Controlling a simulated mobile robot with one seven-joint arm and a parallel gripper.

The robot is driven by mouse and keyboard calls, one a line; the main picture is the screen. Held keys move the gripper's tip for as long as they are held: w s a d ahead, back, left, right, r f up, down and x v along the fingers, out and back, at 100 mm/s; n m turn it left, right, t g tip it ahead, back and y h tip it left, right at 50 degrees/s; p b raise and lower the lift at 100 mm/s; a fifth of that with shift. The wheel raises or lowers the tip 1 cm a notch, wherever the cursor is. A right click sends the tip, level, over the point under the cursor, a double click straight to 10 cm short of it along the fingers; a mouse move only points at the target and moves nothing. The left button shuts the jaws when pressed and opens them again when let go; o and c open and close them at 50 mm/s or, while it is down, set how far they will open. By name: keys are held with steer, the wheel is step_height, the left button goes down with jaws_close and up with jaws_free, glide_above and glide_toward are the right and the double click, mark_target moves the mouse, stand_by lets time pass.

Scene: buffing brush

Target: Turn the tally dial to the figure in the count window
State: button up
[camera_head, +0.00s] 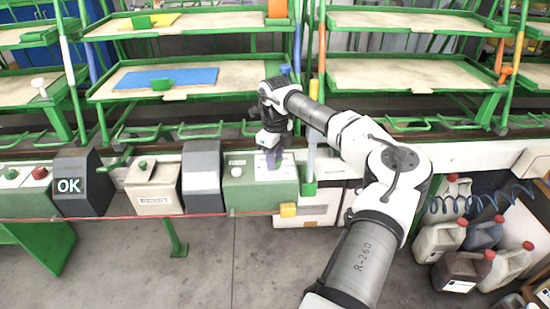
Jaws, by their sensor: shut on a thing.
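A green box (244,196) sits on the bench rail in the middle of the view. A white plate (262,164) lies on the right part of its sloping top. My gripper (273,160) reaches down onto this plate, with purple at its tip. It is shut on what appears to be the tally dial, which the gripper mostly hides. The dial's pointer and figures cannot be made out. A small pale label or window (237,162) and a white knob (236,171) show on the box's left part. No figure is readable.
Left of the green box stand a grey housing (201,180), a cream box with a green button (152,190), and a dark "OK" display (69,186). A yellow block (288,210) is at the lower right. Green racks with trays (240,75) rise behind. Jugs (440,240) stand right.

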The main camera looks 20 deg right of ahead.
steer(key=m, duration=0.6)
steer(key=shift+b, duration=0.3)
steer(key=m, duration=0.5)
steer(key=shift+b, duration=0.3)
steer(key=shift+m, duration=0.5)
steer(key=o, duration=1)
step_height(320, 180, up, 14)
steer(key=shift+a+f+b, duration=0.1)
steer(key=shift+b, duration=0.55)
